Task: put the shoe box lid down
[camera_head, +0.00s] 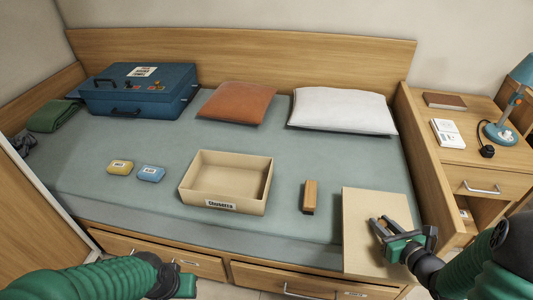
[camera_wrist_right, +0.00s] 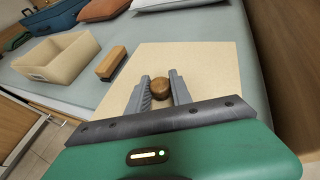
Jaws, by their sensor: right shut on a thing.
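The shoe box lid (camera_head: 365,215) is a flat beige panel at the bed's front right corner, partly past the front edge. In the right wrist view the lid (camera_wrist_right: 215,65) has a round brown knob (camera_wrist_right: 162,90) between my fingers. My right gripper (camera_head: 392,232) is shut on this knob; I cannot tell whether the lid touches the bed. The open beige shoe box (camera_head: 228,180) stands on the bed, left of the lid, with a label on its front. My left gripper (camera_head: 183,283) shows only in part at the bottom edge, away from the lid.
A blue case (camera_head: 140,92), an orange cushion (camera_head: 237,103) and a white pillow (camera_head: 343,111) lie behind. A nightstand (camera_head: 470,150) stands right.

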